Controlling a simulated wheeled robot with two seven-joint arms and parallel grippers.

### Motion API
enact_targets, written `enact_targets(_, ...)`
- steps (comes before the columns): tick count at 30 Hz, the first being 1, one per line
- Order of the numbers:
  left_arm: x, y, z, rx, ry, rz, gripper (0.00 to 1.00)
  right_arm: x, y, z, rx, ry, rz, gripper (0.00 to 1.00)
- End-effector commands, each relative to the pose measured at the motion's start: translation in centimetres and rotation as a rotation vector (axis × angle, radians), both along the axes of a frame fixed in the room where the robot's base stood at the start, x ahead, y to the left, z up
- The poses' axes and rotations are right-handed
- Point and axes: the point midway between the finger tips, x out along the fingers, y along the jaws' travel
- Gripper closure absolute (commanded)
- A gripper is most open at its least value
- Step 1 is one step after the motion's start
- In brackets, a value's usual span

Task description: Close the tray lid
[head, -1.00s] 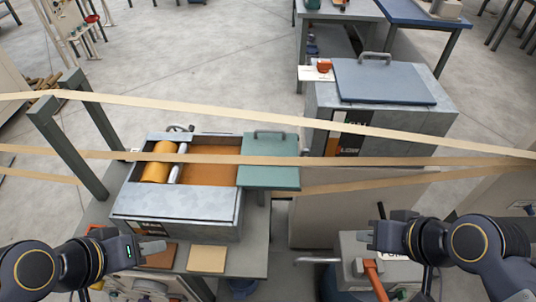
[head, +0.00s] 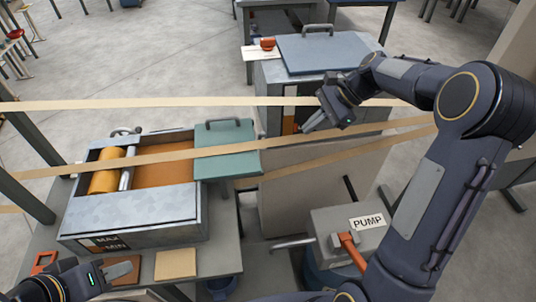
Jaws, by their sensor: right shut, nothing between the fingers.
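The tray (head: 130,213) is a grey metal box at left centre, with an orange bath (head: 165,174) and a yellow roller (head: 106,174) inside. Its green lid (head: 228,167), with a dark handle on top, lies at the right end and overhangs that edge, leaving most of the bath uncovered. A tan band crosses in front of the lid. My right gripper (head: 308,127) is shut and empty, to the right of the lid and apart from it. My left gripper (head: 122,270) is low at the left, in front of the tray; its jaw opening is unclear.
Tan bands (head: 220,104) stretch across the scene above and over the tray. A grey cabinet with a blue-grey lid (head: 325,55) stands behind my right gripper. A pump box (head: 335,222) with an orange lever is at lower right. Pale and brown blocks (head: 176,264) lie before the tray.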

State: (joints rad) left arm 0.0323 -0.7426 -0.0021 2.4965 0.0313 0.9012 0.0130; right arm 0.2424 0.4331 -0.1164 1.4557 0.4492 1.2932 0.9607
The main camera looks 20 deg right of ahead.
Motion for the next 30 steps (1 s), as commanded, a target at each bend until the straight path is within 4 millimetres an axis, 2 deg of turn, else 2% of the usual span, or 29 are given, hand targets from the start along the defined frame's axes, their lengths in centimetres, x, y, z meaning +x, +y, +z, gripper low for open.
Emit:
enact_targets(1,0.0,0.0,-0.6,0.0,0.0,0.0,0.64,1.4,-0.3,-2.0,0.027,0.056,-0.038,1.0)
enact_targets(4,0.0,0.0,-0.9,0.0,0.0,0.0,0.64,3.0,-0.6,-4.1,0.066,0.134,-0.099,1.0)
enact_targets(11,0.0,0.0,-0.9,0.0,0.0,0.0,0.64,4.1,-0.3,-5.7,0.093,0.19,-0.141,1.0)
enact_targets(17,0.0,0.0,-0.5,0.0,0.0,0.0,0.64,4.3,2.0,-7.9,0.093,0.191,-0.138,1.0)
enact_targets(26,0.0,0.0,0.3,0.0,0.0,0.0,0.64,4.7,6.5,-12.4,0.092,0.191,-0.137,1.0)
enact_targets(30,0.0,0.0,1.0,0.0,0.0,0.0,0.64,5.0,8.6,-12.2,0.091,0.187,-0.137,1.0)
